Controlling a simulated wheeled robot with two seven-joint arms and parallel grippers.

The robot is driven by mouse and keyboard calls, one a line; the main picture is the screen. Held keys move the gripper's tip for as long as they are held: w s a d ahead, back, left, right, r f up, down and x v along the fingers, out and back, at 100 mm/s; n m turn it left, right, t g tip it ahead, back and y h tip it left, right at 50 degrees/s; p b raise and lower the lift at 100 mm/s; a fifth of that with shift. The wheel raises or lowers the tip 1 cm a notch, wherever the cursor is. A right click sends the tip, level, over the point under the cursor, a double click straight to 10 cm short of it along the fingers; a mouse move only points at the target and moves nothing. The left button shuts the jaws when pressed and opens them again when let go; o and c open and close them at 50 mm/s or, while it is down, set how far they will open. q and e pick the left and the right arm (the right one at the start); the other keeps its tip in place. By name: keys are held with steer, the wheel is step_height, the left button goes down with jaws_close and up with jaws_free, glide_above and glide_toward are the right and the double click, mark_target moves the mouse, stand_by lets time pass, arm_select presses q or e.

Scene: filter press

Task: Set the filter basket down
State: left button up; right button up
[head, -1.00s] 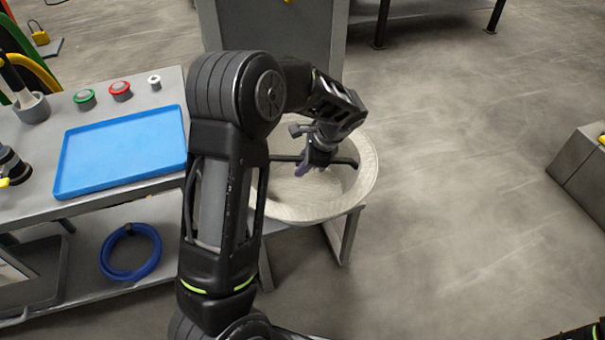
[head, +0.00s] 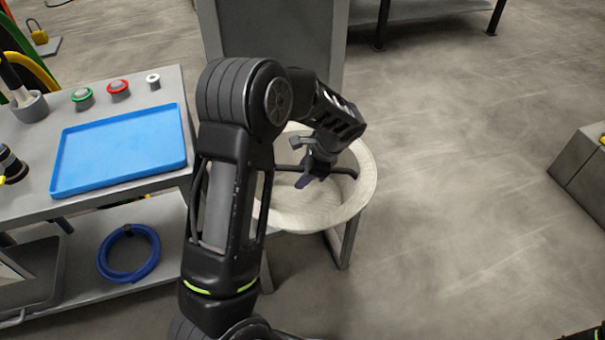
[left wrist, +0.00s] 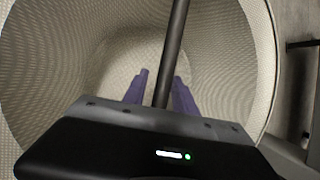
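The filter basket (head: 362,190) is a pale, wide, round mesh bowl with a black bar handle (head: 345,171) across its top. It sits upright at the top of a grey stand (head: 347,240); the contact underneath is hidden. My left gripper (head: 311,181) reaches down into the basket at the handle. In the left wrist view its purple fingers (left wrist: 160,92) are apart, one on each side of the black bar, with a gap showing beside it. The basket's mesh wall (left wrist: 225,60) surrounds them.
A grey bench at left holds a blue tray (head: 120,150), a green button (head: 82,95) and a red button (head: 118,88). A blue hose ring (head: 128,253) lies on its lower shelf. A grey cabinet (head: 275,40) stands behind the basket.

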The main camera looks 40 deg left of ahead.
arm_select(q)
steer(key=shift+o, duration=0.2)
steer(key=shift+r, duration=0.1)
steer(key=p+v, duration=0.3)
steer(key=v, duration=0.9)
steer(key=shift+d, duration=0.1)
stand_by(0.3)
